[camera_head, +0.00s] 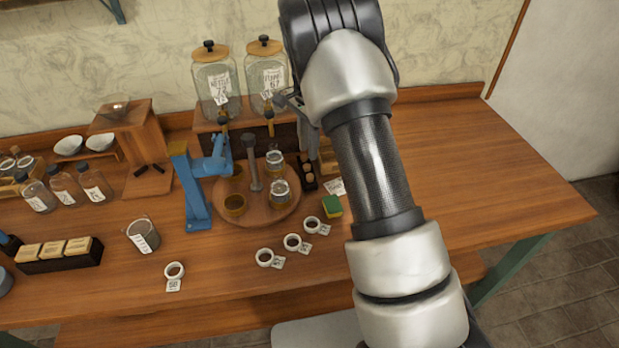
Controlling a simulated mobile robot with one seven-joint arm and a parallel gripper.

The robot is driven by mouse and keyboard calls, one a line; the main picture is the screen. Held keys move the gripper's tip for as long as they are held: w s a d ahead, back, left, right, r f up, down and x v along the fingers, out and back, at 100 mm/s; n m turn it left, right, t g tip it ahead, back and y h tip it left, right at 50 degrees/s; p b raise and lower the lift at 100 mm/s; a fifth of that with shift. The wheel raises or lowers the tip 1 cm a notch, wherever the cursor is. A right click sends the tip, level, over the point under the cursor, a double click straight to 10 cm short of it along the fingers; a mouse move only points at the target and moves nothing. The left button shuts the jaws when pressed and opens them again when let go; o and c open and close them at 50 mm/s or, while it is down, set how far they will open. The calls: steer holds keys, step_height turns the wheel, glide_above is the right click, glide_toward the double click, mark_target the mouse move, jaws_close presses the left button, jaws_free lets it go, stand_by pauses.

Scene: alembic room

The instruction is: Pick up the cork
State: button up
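I cannot pick out a cork for certain. Small round tan pieces (308,174) sit in a narrow dark holder just right of the round wooden stand; they may be corks, but they are too small to tell. My arm reaches over the table from the lower right. My gripper (291,103) shows only in part, left of my wrist and in front of the right-hand jar. Its fingers are too small and too covered to show whether they are open or shut, or whether anything is between them.
Two glass jars with taps (217,85) stand at the back. A round wooden stand (256,212) holds several cups. A blue press (190,190), labelled rings (265,257), a green-yellow sponge (332,206) and bottles surround it. The table's right side (490,170) is clear.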

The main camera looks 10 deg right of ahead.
glide_above(310, 176)
steer(key=f, duration=0.5)
steer(key=shift+w+a, duration=0.1)
steer(key=shift+a, duration=0.1)
steer(key=shift+d+f+p, duration=0.2)
steer(key=shift+f+p, duration=0.2)
steer(key=shift+f, duration=2.25)
jaws_close()
